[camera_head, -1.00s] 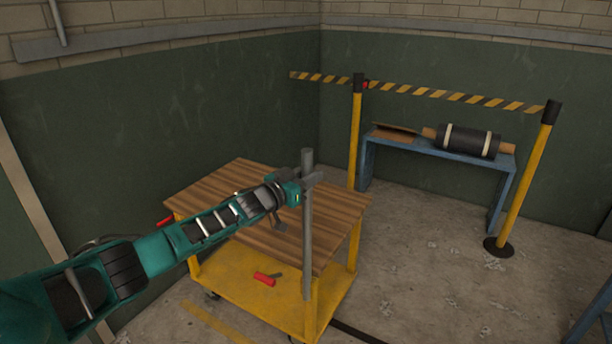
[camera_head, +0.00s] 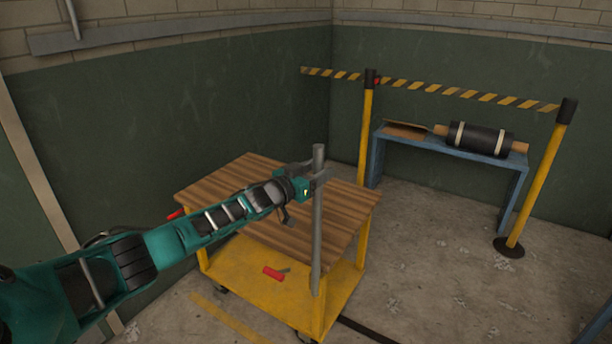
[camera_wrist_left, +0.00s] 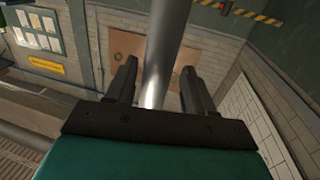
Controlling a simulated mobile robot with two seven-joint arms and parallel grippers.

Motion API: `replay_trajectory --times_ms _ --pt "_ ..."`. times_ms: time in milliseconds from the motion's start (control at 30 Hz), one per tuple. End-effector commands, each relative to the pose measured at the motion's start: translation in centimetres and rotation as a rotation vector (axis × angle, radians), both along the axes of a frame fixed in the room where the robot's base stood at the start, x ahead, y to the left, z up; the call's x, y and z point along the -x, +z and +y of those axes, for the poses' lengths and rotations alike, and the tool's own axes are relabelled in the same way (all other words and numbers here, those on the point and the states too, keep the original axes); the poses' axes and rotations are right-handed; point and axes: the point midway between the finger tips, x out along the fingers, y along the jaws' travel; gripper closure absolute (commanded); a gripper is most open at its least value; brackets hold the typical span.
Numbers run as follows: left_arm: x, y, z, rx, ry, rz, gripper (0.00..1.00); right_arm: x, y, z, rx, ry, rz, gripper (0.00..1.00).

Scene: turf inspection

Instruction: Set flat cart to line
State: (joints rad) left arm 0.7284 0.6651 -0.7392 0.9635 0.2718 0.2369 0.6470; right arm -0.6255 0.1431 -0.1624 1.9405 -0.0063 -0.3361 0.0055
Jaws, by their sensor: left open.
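The flat cart has a wooden top (camera_head: 245,179) and a yellow lower deck (camera_head: 240,272) on small wheels. A grey upright pole (camera_head: 317,235) stands at its near right side; I cannot tell how its foot is fixed. My left gripper (camera_head: 316,176) is at the upper part of the pole, its arm reaching over the wooden top. In the left wrist view the pole (camera_wrist_left: 165,45) runs between the two open fingers (camera_wrist_left: 158,82); contact is unclear. A yellow floor line (camera_head: 230,318) shows beside the cart's near left side. My right gripper is out of view.
A red-handled tool (camera_head: 273,273) lies on the lower deck. Behind, a striped barrier tape (camera_head: 450,91) runs between yellow posts (camera_head: 536,185), before a blue bench (camera_head: 450,152) with a black roll (camera_head: 482,139). A dark strip (camera_head: 365,331) lies on the floor. Floor to the right is mostly clear.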

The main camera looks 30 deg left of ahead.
Motion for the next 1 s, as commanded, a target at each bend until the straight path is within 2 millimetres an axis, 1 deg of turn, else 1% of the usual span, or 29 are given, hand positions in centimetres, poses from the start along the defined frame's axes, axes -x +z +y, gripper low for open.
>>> replay_trajectory --times_ms 167,700,900,1000 --pt "1.6 -0.1 0.4 0.000 0.001 0.004 0.47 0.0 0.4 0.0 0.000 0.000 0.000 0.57" --pt "9.4 -0.1 2.4 -0.001 0.003 0.003 0.47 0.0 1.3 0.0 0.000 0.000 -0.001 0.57" --pt "11.5 0.0 2.8 0.000 0.003 0.002 0.47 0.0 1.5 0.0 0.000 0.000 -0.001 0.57" --pt "12.1 0.0 3.0 -0.001 0.004 0.001 0.47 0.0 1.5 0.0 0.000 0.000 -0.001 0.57"
